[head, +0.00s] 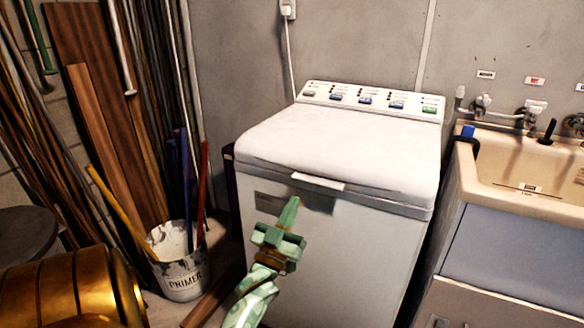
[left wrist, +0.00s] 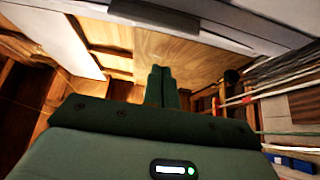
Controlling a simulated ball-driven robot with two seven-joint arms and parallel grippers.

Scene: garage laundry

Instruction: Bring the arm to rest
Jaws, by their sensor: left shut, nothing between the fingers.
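My left gripper (head: 290,205) is raised in front of the washing machine (head: 340,157), its fingers pointing up just below the lid's front handle (head: 318,182). The fingers are shut together with nothing between them. The left wrist view shows the same closed green fingers (left wrist: 159,87) pointing away toward a wooden surface. The washer's white lid is down. Whether the fingertips touch the washer cannot be told, though they look apart from it. My right gripper is not in either view.
A primer bucket (head: 182,275) holding several sticks stands left of the washer. Long boards (head: 100,110) lean on the wall behind it. A beige sink (head: 525,175) on a cabinet stands at the right. A gold rounded object (head: 65,290) fills the lower left.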

